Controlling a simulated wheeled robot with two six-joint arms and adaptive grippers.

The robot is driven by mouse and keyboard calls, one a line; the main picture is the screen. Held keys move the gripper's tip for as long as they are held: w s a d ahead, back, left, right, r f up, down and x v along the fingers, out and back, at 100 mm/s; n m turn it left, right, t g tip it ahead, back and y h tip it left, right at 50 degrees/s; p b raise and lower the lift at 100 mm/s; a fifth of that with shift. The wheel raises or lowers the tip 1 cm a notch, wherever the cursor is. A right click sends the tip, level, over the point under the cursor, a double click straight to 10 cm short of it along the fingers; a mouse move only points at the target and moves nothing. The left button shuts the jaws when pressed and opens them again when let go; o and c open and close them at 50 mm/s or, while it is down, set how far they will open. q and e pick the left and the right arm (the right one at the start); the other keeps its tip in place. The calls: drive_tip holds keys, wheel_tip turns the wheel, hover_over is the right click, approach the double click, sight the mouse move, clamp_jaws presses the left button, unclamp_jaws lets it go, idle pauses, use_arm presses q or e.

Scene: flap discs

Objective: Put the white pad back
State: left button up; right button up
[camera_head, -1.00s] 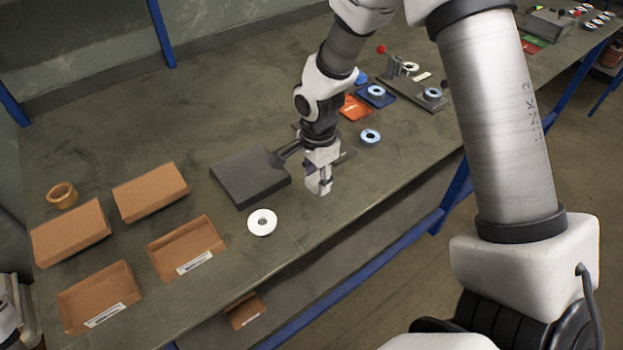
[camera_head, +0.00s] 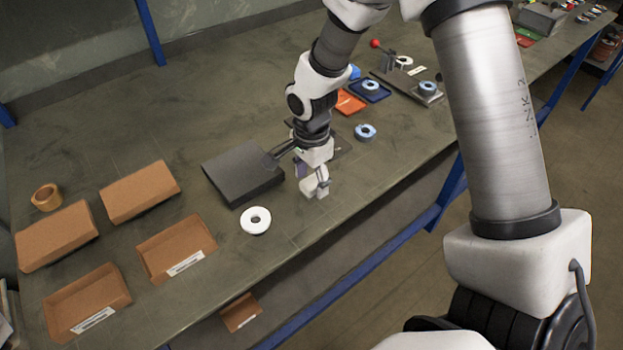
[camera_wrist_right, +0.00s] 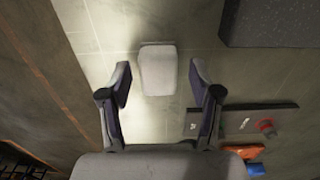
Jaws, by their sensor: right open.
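The white pad (camera_wrist_right: 157,70) is a small rounded block on the grey table top in the right wrist view. It lies between and slightly beyond the fingertips of my right gripper (camera_wrist_right: 160,78), with a gap on each side. The fingers are spread and hold nothing. In the head view my right gripper (camera_head: 313,181) points down just above the table, right of a dark grey block. There I cannot clearly separate the pad from the pale fingers. My left gripper does not show.
A white ring disc (camera_head: 255,221) lies left of the gripper, near the dark block (camera_head: 243,173). Several cardboard boxes (camera_head: 178,248) and a tape roll (camera_head: 46,197) stand at left. A blue-white disc (camera_head: 365,132), orange tray (camera_head: 349,103) and blue tray (camera_head: 371,90) lie behind the gripper.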

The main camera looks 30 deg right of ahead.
sight(311, 181)
wheel_tip(311, 181, up, 11)
drive_tip(key=shift+r, duration=0.2)
